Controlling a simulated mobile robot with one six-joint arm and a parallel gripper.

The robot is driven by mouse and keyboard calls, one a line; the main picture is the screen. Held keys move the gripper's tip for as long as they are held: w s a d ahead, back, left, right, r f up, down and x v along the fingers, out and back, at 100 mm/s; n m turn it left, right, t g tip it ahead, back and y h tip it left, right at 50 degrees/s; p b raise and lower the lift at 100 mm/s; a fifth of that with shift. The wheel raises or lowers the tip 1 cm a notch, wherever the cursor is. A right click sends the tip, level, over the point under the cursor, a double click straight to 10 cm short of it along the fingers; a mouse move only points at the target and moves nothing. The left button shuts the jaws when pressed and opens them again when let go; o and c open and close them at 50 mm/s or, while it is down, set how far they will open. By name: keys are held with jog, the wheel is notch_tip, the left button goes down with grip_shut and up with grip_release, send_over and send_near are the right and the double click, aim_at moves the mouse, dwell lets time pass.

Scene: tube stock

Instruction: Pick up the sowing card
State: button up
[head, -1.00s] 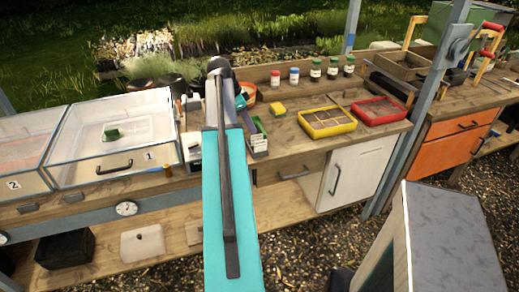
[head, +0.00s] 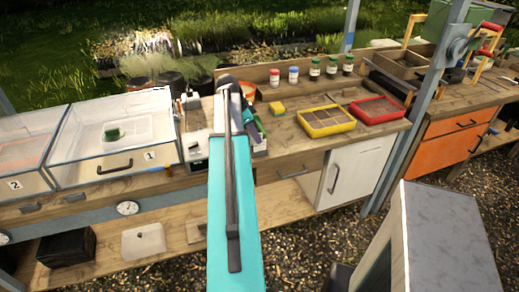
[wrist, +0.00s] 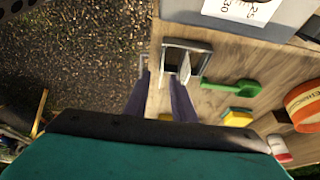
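A small grey metal holder (wrist: 201,48) stands on the wooden bench in the wrist view. A thin pale piece (wrist: 184,68), which looks like the sowing card seen nearly edge-on, stands in it; I cannot read it. My gripper (wrist: 160,90) is open, its two dark fingers pointing at the holder from the bench's front side. The right finger appears close to the pale piece; I cannot tell whether they touch. Nothing shows held between the fingers.
A grey box with a numbered white label (wrist: 240,8) stands beyond. Yellow (head: 326,121) and red (head: 380,109) seed trays sit farther right.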

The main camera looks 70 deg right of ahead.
aim_at(260, 148)
jog(key=shift+p+x, duration=0.95)
jog(key=shift+x, duration=1.65)
jog(key=shift+d, duration=0.15)
grip_shut()
